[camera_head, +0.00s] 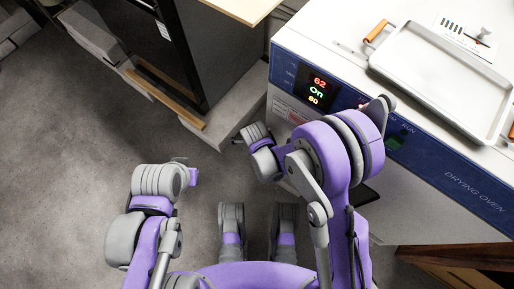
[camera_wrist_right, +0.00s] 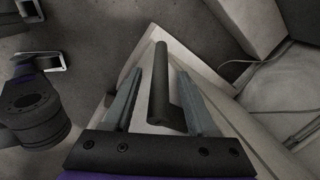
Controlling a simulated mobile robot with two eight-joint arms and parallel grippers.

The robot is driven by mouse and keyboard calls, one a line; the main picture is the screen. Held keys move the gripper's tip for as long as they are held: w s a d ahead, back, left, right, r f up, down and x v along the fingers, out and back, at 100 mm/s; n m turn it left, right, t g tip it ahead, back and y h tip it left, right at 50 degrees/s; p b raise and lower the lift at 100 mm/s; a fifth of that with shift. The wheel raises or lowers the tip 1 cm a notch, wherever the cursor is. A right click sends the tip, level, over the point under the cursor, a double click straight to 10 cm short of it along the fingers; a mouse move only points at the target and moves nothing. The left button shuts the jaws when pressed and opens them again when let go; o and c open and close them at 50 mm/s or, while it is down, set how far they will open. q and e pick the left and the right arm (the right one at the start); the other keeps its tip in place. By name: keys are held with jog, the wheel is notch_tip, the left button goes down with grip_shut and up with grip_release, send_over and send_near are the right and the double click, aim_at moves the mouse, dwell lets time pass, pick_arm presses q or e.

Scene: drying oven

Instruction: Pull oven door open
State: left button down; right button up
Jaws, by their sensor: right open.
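The drying oven (camera_head: 455,186) stands at the right of the head view, with a white top and a blue front panel. Its lit display (camera_head: 316,90) reads 62, On and 80. In the right wrist view, the dark bar handle (camera_wrist_right: 160,75) runs along the pale oven front (camera_wrist_right: 150,113). My right gripper (camera_wrist_right: 160,82) is open, with one finger on each side of the handle and gaps showing. My right arm covers much of the oven front in the head view, so I cannot tell the door's position. My left gripper (camera_head: 192,177) is at the left, away from the oven; its jaws are unclear.
A metal tray (camera_head: 425,85) with orange handles lies on the oven top beside a white labelled card (camera_head: 467,38). A dark cabinet (camera_head: 190,50) stands at the upper left of the oven. Wooden furniture (camera_head: 470,257) is at the lower right. Grey floor (camera_head: 70,190) is clear at the left.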

jog(key=shift+b+x, duration=0.4)
jog(key=shift+x, duration=1.45)
grip_shut()
